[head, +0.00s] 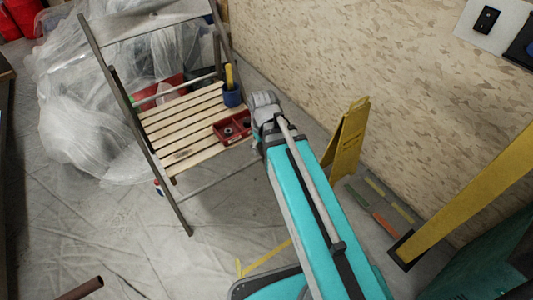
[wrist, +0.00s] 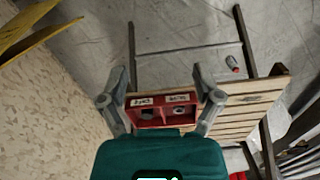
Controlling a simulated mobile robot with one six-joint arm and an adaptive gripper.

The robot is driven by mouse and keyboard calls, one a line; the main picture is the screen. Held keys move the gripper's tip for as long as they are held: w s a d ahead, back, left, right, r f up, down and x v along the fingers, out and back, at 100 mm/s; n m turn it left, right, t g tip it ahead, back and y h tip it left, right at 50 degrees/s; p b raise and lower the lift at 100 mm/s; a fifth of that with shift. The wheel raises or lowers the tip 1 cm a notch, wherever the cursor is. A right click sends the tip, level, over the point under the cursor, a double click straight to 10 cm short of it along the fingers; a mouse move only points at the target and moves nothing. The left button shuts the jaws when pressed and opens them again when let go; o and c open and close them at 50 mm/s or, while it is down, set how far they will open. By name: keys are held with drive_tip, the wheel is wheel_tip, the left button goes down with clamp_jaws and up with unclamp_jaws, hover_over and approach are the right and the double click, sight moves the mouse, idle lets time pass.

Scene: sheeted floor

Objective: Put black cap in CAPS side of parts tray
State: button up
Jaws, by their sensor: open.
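The red parts tray (head: 219,134) lies on the slatted chair seat, near its right edge. In the wrist view the tray (wrist: 163,124) shows two compartments, each with a white label too small to read surely. A dark round item shows in the right compartment there; the left one looks dark inside. I cannot pick out the black cap for certain. My gripper (head: 265,101) is beside the seat's right edge in the head view. In the wrist view my gripper (wrist: 160,78) is open, its fingers on either side of the tray in the picture, with nothing seen between them.
A blue cup (head: 232,97) with a yellow item stands behind the tray on the wooden chair seat (head: 165,125). A yellow floor sign (head: 347,140) stands by the wall at right. A small bottle (head: 157,187) is on the floor. Plastic sheeting (head: 85,130) heaps at left.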

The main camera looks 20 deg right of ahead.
drive_tip(key=s+m, duration=0.2)
drive_tip(key=s, duration=0.1)
